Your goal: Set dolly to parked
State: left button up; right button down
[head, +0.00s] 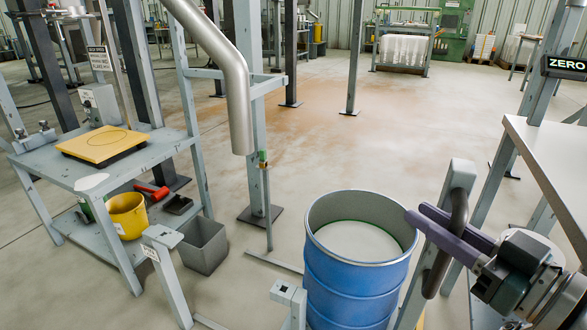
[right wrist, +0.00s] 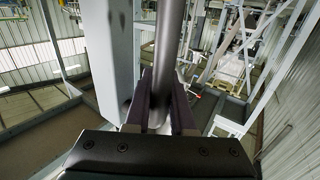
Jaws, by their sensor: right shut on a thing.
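A blue open-topped drum (head: 355,275) stands upright at the lower middle of the head view, with a pale surface inside. To its right rises a grey upright (head: 462,172) with a dark, curved handle bar (head: 434,275), which looks like the dolly's handle. My right gripper (head: 418,213) has its purple-grey fingers closed around this bar. In the right wrist view the bar (right wrist: 168,50) runs between the two fingers (right wrist: 160,100). The dolly's base and wheels are hidden or below the picture. My left gripper is not in view.
Grey posts (head: 160,240) and (head: 288,292) stand left of the drum. A grey bin (head: 203,246) and a bench with a yellow plate (head: 103,145) are further left. A pipe (head: 222,65) hangs above. A table (head: 560,165) stands right, below a ZERO display (head: 566,65). Floor behind the drum is clear.

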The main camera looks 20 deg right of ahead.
jog(key=shift+s+d+f, duration=0.15)
jog(key=shift+s+d, duration=0.8)
jog(key=shift+s, duration=0.15)
jog(key=shift+s+d+f, duration=0.1)
jog(key=shift+s+d, duration=0.85)
jog(key=shift+s, duration=0.1)
jog(key=c, duration=1.2)
grip_release()
jog(key=shift+o, duration=0.7)
jog(key=shift+d+r, duration=0.1)
jog(key=s+d+p, duration=0.1)
jog(key=s, duration=0.9)
